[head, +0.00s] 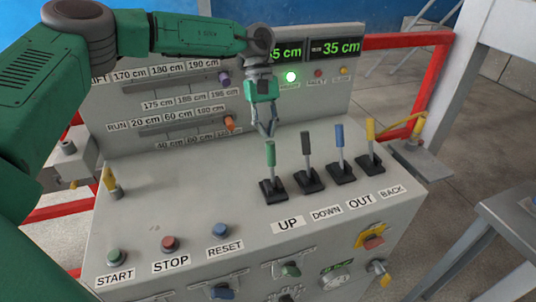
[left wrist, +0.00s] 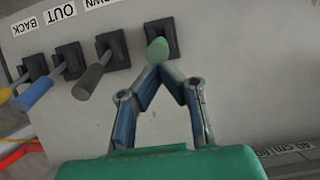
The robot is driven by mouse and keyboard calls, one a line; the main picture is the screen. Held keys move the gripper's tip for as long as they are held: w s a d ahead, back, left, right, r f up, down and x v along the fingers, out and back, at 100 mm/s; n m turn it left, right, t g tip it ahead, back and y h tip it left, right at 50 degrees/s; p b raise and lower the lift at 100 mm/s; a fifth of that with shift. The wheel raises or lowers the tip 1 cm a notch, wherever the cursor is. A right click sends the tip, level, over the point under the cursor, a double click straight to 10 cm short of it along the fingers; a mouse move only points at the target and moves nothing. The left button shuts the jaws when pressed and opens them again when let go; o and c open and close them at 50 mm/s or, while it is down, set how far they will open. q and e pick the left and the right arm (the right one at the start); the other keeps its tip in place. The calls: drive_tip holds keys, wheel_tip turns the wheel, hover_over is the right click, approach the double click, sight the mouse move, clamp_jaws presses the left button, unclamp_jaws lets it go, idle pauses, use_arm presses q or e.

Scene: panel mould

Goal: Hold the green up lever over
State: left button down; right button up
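The green UP lever (head: 270,155) stands nearly upright in its black base on the sloped panel, leftmost of a row of levers, above the UP label (head: 288,224). My left gripper (head: 268,134) is just behind and above the lever's tip, pointing down. Its fingertips are together with nothing seen between them. In the left wrist view, the green lever knob (left wrist: 157,50) lies right at the closed fingertips (left wrist: 158,68); whether they touch cannot be told. My right gripper is not in view.
Dark DOWN (head: 307,147), blue OUT (head: 340,137) and yellow BACK (head: 370,130) levers stand close on the right. A lit green lamp (head: 290,77) and displays are behind. Start, stop and reset buttons (head: 220,230) are at front left. A red rail (head: 432,80) flanks the panel.

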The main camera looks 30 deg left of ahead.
use_arm(q)
drive_tip(key=shift+f, duration=0.1)
drive_tip(key=shift+s+d+r+p, duration=0.25)
drive_tip(key=shift+s+d+p, duration=0.1)
drive_tip(key=shift+s+d, duration=0.35)
drive_tip(key=shift+d, duration=0.15)
